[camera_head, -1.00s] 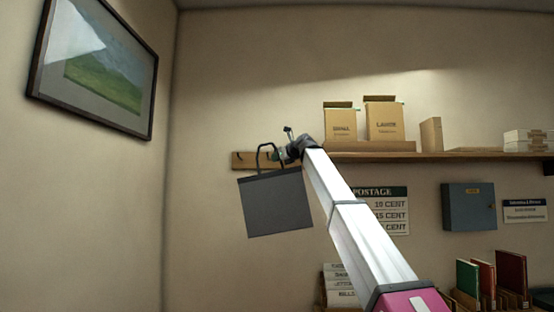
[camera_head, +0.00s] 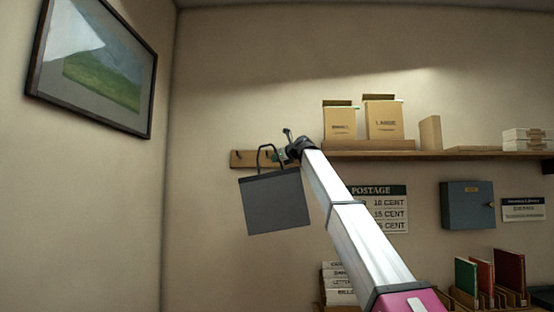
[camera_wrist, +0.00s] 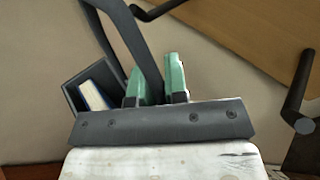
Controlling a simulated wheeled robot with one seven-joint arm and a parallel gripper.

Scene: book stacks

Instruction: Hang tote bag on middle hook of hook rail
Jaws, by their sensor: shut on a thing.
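The dark grey tote bag (camera_head: 275,203) hangs slightly tilted below my gripper (camera_head: 280,155) in the head view, its handle loop standing up beside the fingers. In the wrist view my green-tipped gripper (camera_wrist: 160,82) is shut on the bag's dark handle (camera_wrist: 128,38). The wooden hook rail (camera_head: 236,159) is on the back wall, behind the handle and gripper. It shows at the upper right in the wrist view (camera_wrist: 240,30), with a dark hook (camera_wrist: 300,92) at the right. My gripper and arm hide part of the rail. I cannot tell whether the handle touches a hook.
A wooden shelf (camera_head: 460,154) with cardboard boxes (camera_head: 384,121) runs right of the rail. A postage sign (camera_head: 390,212) and a grey wall box (camera_head: 467,206) are below it. A framed picture (camera_head: 95,65) hangs on the left wall. Bare wall surrounds the bag's left side.

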